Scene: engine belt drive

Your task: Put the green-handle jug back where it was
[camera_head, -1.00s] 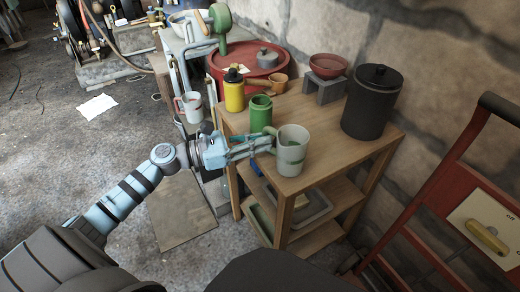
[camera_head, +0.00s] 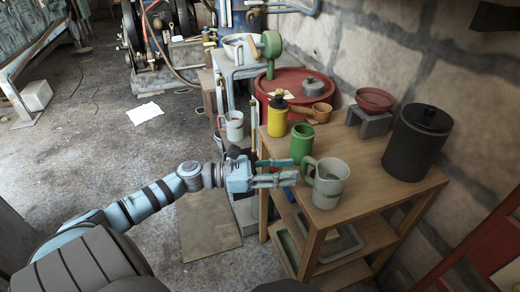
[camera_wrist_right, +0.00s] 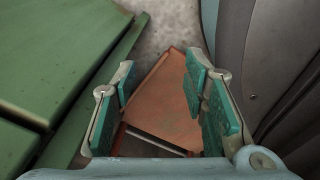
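The green-handle jug (camera_head: 330,187) is a pale grey jug standing upright on the front corner of the wooden shelf unit's top (camera_head: 375,190). Its green handle (camera_head: 308,170) points left. My left gripper (camera_head: 296,172) is just left of the handle with its fingers apart and nothing visible between them. Whether a fingertip still touches the handle is not clear. My right gripper (camera_wrist_right: 158,82) shows in the right wrist view, open and empty, above an orange-brown surface; it is not seen in the head view.
A green can (camera_head: 301,140), a yellow bottle (camera_head: 278,117), a red bowl (camera_head: 375,99) on a grey stand and a black lidded canister (camera_head: 417,142) share the top. A pale mug with a red handle (camera_head: 233,126) stands to the left. A red drum (camera_head: 292,84) is behind.

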